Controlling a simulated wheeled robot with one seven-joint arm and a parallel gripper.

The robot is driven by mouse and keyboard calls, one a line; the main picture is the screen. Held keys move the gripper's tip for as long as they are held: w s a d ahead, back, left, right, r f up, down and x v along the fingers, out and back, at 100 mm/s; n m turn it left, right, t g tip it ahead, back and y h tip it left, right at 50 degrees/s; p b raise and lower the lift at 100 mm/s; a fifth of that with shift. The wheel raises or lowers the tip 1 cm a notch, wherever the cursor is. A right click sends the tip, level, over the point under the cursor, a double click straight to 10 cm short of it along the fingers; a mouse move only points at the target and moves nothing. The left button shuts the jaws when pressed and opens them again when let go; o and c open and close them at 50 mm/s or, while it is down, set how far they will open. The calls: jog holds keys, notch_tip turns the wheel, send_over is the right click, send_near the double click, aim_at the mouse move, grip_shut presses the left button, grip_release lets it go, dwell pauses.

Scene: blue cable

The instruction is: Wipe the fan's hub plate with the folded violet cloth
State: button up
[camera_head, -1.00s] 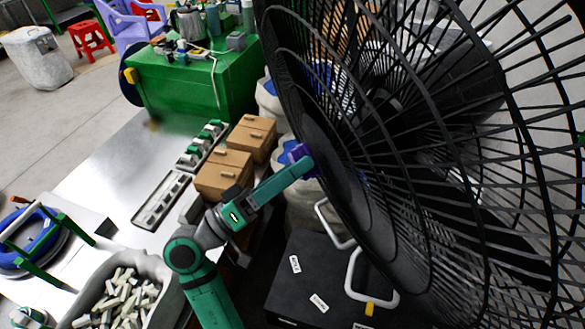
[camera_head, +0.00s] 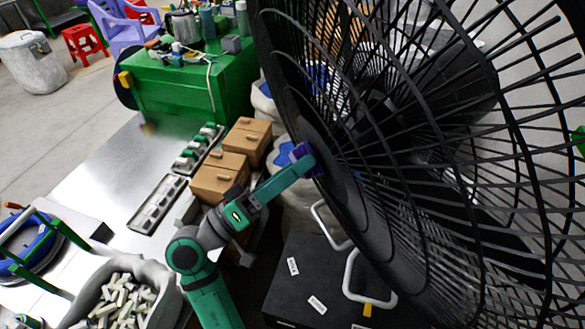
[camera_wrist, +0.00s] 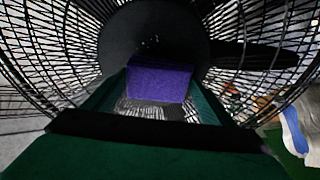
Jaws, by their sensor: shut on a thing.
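The large black fan (camera_head: 400,130) fills the right half of the head view, its round cage tilted. Its dark hub plate (camera_head: 342,180) is at the cage's front centre; in the wrist view the hub plate (camera_wrist: 150,32) is a dark disc straight ahead. My gripper (camera_head: 308,161) is at the hub plate, shut on the folded violet cloth (camera_wrist: 160,82). The cloth also shows in the head view (camera_head: 303,153) as a small violet patch at the plate. Its far edge overlaps the plate in the wrist view; I cannot tell whether it presses on it.
A black case (camera_head: 300,265) with labels lies below the fan, white handles (camera_head: 350,280) nearby. Cardboard boxes (camera_head: 222,170) and a grey tray (camera_head: 157,203) are on the metal table (camera_head: 100,180) left of my arm. A bin of pale pieces (camera_head: 125,295) stands lower left. A green cabinet (camera_head: 170,90) is behind.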

aim_at(308, 179)
jog(key=shift+w+d+r, duration=0.1)
jog(key=shift+w+d, duration=0.05)
jog(key=shift+d, duration=0.25)
jog(key=shift+s+d, duration=0.35)
jog(key=shift+s, duration=0.5)
jog(key=shift+s+d, duration=0.3)
jog(key=shift+s, duration=0.5)
jog(key=shift+s+d, duration=0.45)
jog(key=shift+s, duration=0.4)
jog(key=shift+s+d, duration=0.4)
jog(key=shift+s, duration=0.45)
jog(key=shift+w+a, duration=0.1)
jog(key=shift+w+a, duration=0.3)
jog(key=shift+w, duration=0.6)
jog(key=shift+w+a, duration=0.3)
jog(key=shift+w, duration=0.55)
jog(key=shift+w+a, duration=0.4)
jog(key=shift+w, duration=0.4)
jog(key=shift+w+a, duration=0.4)
jog(key=shift+w, duration=0.35)
